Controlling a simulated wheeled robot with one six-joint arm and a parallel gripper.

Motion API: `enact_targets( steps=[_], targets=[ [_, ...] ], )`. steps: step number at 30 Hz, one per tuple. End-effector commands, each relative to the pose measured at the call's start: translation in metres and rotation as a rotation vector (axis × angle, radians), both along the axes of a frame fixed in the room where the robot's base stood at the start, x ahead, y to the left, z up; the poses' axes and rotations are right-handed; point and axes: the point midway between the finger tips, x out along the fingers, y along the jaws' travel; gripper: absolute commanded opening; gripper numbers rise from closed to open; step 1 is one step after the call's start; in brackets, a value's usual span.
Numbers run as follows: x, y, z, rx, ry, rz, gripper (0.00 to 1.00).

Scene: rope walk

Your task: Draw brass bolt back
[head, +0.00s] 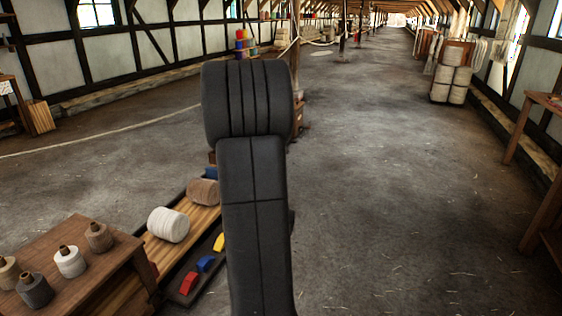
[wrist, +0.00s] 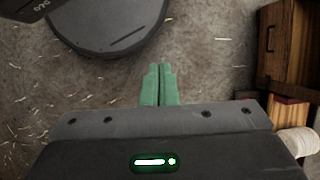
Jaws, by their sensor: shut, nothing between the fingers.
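My gripper (wrist: 159,72) shows in the wrist view with its two green fingers together, empty, above the grey floor. In the head view my own dark arm stands upright in the middle and the gripper cannot be made out. I cannot make out a brass bolt in either view. A wooden cabinet (wrist: 292,45) stands to the right of the fingers in the wrist view, apart from them. A small dark fitting (wrist: 269,38) is on its side; I cannot tell what it is.
A wooden table (head: 95,262) with several spools stands at the lower left. Beside it a low plank (head: 200,218) bears a white roll (head: 168,225) and coloured blocks. A rope (head: 110,132) crosses the left. The floor (head: 400,190) on the right is mostly clear.

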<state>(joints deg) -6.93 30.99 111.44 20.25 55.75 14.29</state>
Motion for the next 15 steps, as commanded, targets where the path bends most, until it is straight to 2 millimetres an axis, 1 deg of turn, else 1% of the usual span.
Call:
enact_targets(
  steps=[1, 5, 6, 8, 9, 11, 12, 15],
  targets=[
    [0.008, 0.007, -0.043, 0.008, 0.031, -0.022, 0.00],
    [0.026, 0.027, -0.111, 0.029, 0.101, -0.087, 0.00],
    [0.031, 0.033, -0.133, 0.036, 0.122, -0.107, 0.00],
    [0.037, 0.042, -0.166, 0.044, 0.153, -0.137, 0.00],
    [0.041, 0.048, -0.189, 0.049, 0.174, -0.158, 0.00],
    [0.046, 0.057, -0.222, 0.055, 0.205, -0.187, 0.00],
    [0.048, 0.062, -0.243, 0.059, 0.226, -0.207, 0.00],
    [0.053, 0.074, -0.290, 0.065, 0.270, -0.250, 0.00]
  ],
)
